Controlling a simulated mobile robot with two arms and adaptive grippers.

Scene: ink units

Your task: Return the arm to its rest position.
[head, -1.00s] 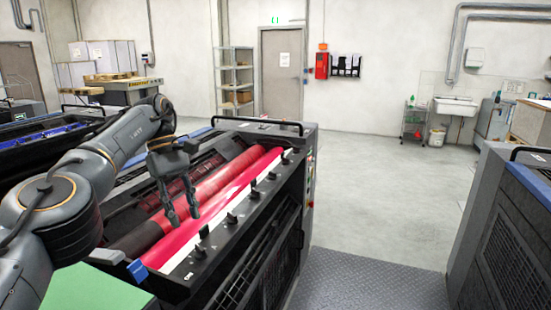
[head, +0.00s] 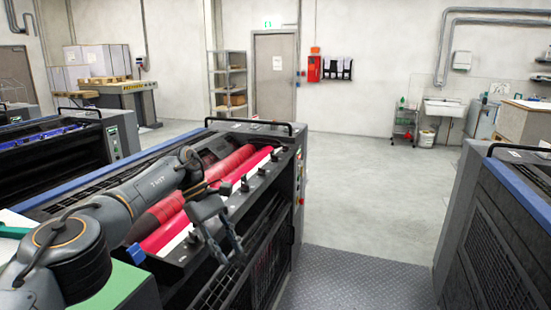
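My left arm (head: 140,195) comes in from the left and reaches over the near ink unit (head: 262,195). My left gripper (head: 229,257) hangs from its end, pointing down, in front of the unit's row of black ink keys. Its two dark fingers show a gap with nothing between them, so it looks open and empty. Whether it touches the unit's edge cannot be told. The pink-red rollers (head: 165,232) lie behind the gripper, partly hidden by the arm. My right gripper is out of view.
Another dark machine (head: 490,225) stands at the right. A blue-inked unit (head: 55,150) stands at the left. A checkered metal walkway (head: 345,280) lies between the machines, with open grey floor (head: 365,190) beyond. A green surface (head: 115,290) lies below my arm.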

